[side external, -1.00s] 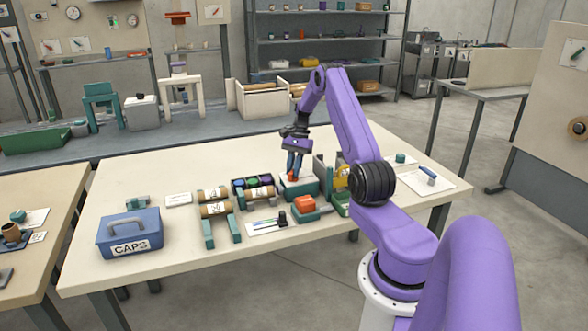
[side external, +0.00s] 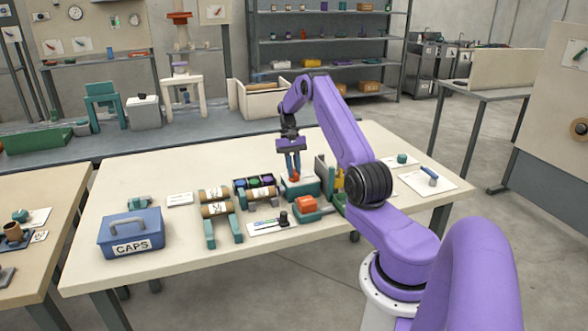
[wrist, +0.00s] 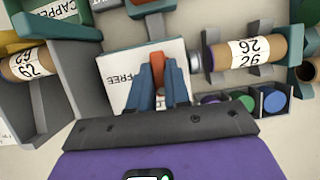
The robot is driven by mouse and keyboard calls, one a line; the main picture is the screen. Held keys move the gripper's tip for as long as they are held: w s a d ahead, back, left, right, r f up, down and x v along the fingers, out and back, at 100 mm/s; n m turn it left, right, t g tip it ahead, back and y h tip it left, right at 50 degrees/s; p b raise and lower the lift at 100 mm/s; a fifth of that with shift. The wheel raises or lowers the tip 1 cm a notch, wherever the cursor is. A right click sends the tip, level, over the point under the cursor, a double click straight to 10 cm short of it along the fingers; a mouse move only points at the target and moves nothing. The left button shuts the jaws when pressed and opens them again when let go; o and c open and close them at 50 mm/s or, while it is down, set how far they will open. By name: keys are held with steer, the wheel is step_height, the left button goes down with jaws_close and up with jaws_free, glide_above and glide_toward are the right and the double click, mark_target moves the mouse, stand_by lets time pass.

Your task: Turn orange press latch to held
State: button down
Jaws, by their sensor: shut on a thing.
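The orange press latch (wrist: 158,70) stands upright on a teal block with a white top plate (wrist: 112,80), which reads "FREE" to the left of the latch in the wrist view. My gripper (wrist: 159,88) is shut on the latch, with one blue finger on each side of it. In the side view the latch shows as a small orange piece (side external: 295,177) under my fingertips (side external: 293,170), above the teal block (side external: 301,190). The rest of the plate's lettering is hidden by my fingers.
Labelled brown tubes (side external: 217,210) rest on teal stands to the left, near a rack of coloured caps (side external: 254,182). A teal block with an orange top (side external: 306,204) stands in front. A blue "CAPS" box (side external: 131,233) is at the table's left.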

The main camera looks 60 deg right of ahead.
steer(key=shift+s+a+f+n, duration=0.1)
steer(key=shift+f+n, duration=0.05)
steer(key=shift+n, duration=0.15)
steer(key=c, duration=1.1)
jaws_free()
steer(key=shift+v, duration=6.1)
steer(key=shift+f, duration=0.1)
